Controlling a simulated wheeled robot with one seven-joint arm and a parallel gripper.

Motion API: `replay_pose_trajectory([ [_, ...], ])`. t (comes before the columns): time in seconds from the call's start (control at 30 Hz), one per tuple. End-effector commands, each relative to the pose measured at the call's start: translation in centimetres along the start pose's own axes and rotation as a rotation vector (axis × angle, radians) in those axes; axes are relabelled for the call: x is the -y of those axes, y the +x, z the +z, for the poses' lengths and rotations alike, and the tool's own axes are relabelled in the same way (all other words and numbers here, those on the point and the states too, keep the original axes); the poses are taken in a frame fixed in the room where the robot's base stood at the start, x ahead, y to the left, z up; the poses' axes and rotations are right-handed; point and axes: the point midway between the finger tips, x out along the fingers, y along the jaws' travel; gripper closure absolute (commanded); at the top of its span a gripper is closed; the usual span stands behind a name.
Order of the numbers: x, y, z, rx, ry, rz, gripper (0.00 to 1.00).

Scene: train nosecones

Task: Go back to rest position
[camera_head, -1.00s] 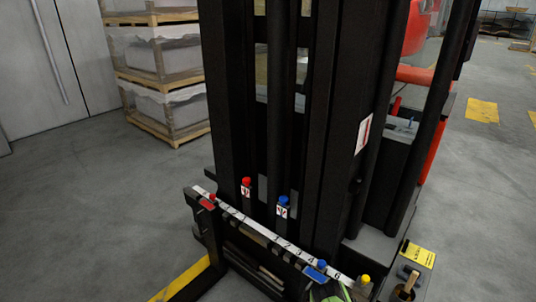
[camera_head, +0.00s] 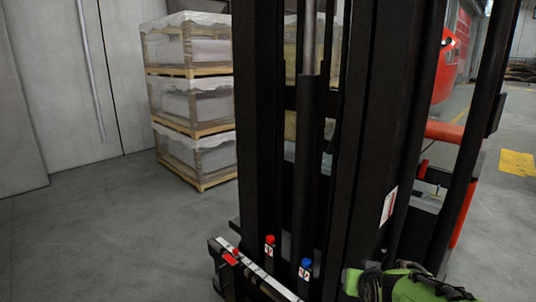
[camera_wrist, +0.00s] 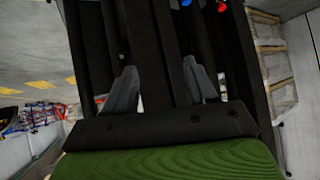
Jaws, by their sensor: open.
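My gripper (camera_wrist: 160,88) is open in the wrist view, its two grey fingers apart with nothing between them. Dark uprights of the mast fill the view behind the fingers. In the head view my green and black arm shows at the bottom right, in front of the mast; the fingertips cannot be made out there.
The black forklift mast (camera_head: 358,130) stands close in front. Red-capped (camera_head: 270,240) and blue-capped (camera_head: 306,263) posts stand at its foot by a white numbered strip (camera_head: 255,268). Stacked crates (camera_head: 195,128) stand behind left. Grey floor (camera_head: 110,230) is clear at left.

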Motion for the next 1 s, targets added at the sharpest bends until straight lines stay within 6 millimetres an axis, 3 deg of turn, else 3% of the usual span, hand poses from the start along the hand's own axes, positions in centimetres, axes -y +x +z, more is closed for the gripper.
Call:
replay_pose_trajectory([
  [0.03, 0.6, -3.2, -0.4, 0.021, -0.009, -0.014, 0.44],
  [0.17, 1.5, -10.2, 1.1, 0.116, -0.048, -0.042, 0.44],
  [0.3, 1.9, -17.5, 4.0, 0.216, -0.104, -0.064, 0.44],
  [0.4, 1.8, -22.1, 6.7, 0.284, -0.148, -0.072, 0.44],
  [0.5, 1.5, -25.4, 9.2, 0.339, -0.183, -0.073, 0.44],
  [0.67, 1.1, -27.5, 11.3, 0.385, -0.209, -0.07, 0.44],
  [1.0, 1.1, -27.5, 11.4, 0.388, -0.209, -0.07, 0.44],
])
